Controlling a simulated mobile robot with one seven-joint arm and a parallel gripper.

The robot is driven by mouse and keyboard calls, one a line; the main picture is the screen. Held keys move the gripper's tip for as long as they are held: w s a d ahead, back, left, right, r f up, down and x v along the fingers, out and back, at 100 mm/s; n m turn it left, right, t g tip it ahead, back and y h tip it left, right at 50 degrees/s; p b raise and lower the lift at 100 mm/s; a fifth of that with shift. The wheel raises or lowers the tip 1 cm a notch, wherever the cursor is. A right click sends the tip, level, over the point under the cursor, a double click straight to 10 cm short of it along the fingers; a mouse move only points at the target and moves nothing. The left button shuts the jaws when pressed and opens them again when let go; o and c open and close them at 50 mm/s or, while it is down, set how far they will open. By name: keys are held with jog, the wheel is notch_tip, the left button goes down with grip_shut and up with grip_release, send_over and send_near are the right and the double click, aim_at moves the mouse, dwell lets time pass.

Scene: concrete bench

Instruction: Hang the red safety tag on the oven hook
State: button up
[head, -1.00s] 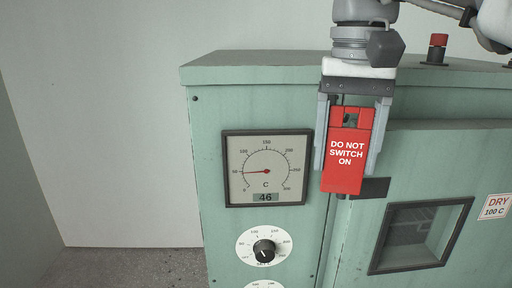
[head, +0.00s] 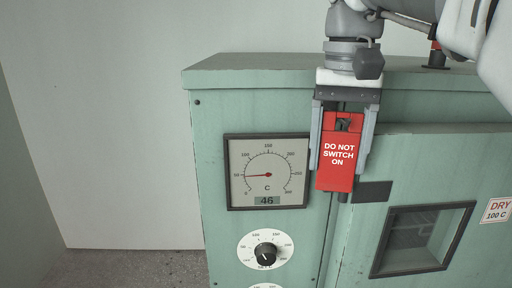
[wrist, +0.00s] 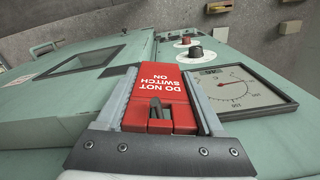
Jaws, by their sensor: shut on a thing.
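The red safety tag (head: 336,178), lettered "DO NOT SWITCH ON", hangs upright between the fingers of my gripper (head: 339,162), in front of the green oven's (head: 210,150) upper front. My gripper is shut on the tag by its sides. In the wrist view the tag (wrist: 163,82) lies between both fingers, its lettering upside down. A dark grey prong-like part (wrist: 155,108) shows in the opening at the tag's top end. I cannot tell whether it is the oven hook or whether the tag is on it. No other hook is clearly visible.
A square dial gauge (head: 268,172) reading 46 is left of the tag, with a black knob (head: 265,254) below. A dark block (head: 371,191), the door window (head: 421,239) and a "DRY 100 C" label (head: 498,210) are to the right. A red-topped button (head: 435,55) stands on top.

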dwell(0.3)
jog(key=o, duration=1.4)
jog(key=shift+c, duration=0.2)
